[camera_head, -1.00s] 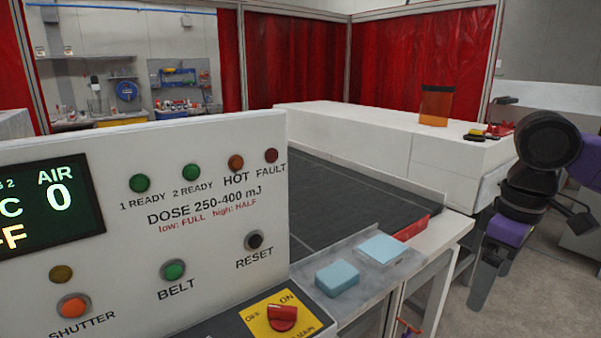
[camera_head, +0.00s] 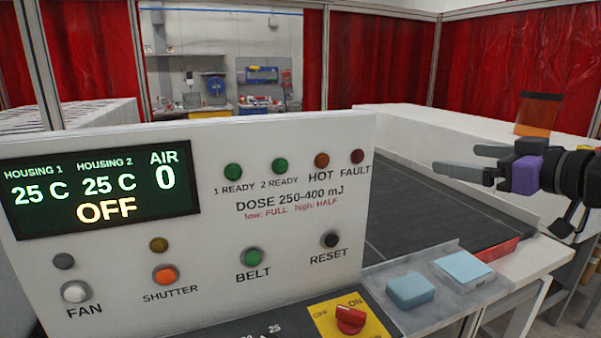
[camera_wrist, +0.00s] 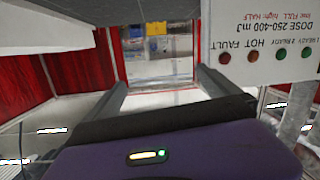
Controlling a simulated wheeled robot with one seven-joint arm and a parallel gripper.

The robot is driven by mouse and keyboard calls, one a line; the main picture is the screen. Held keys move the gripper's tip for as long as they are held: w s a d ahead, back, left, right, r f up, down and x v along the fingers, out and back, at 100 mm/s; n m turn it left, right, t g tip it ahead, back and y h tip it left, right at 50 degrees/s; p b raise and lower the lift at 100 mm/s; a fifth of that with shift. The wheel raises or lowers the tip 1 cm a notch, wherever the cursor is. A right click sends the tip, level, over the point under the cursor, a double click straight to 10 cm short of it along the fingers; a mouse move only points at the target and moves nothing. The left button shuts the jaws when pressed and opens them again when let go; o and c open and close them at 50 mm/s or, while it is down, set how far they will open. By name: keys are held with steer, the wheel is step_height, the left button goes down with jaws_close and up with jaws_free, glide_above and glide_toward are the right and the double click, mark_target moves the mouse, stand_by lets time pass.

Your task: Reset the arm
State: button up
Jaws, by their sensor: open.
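My gripper (camera_head: 463,162) is at the right of the head view, raised above the dark belt and pointing left. Its two grey fingers are apart with nothing between them. The wrist view shows the same two fingers (camera_wrist: 165,95) spread and empty, with the scene upside down. The control panel (camera_head: 120,240) stands left of my gripper, apart from it. Its display (camera_head: 98,187) reads OFF, with both housings at 25 C and air at 0.
The dark belt (camera_head: 410,205) lies behind the panel. A red rotary switch (camera_head: 350,319) is at the front. Red curtains (camera_head: 390,60) hang behind. An orange translucent piece (camera_head: 538,113) stands at the back right.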

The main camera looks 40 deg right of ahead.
steer(key=w+a+r+m+t+h, duration=0.2)
steer(key=a+r+m+t+h, duration=0.15)
steer(key=r+t, duration=0.35)
steer(key=s+a+f+m+g+h, duration=0.2)
steer(key=a+f+m+g+h, duration=0.15)
steer(key=a+f, duration=0.65)
steer(key=s+a+f+m+g+h, duration=0.25)
steer(key=a+f+m, duration=0.2)
steer(key=f, duration=1.05)
steer(key=s+a+f+n+g+y, duration=0.2)
steer(key=s+a+f+n+y, duration=1)
steer(key=s+a+f, duration=0.5)
steer(key=a+y, duration=0.1)
steer(key=a, duration=0.1)
steer(key=shift+a+f, duration=0.3)
steer(key=shift+f, duration=0.05)
steer(key=shift+n, duration=0.25)
steer(key=shift+c, duration=0.4)
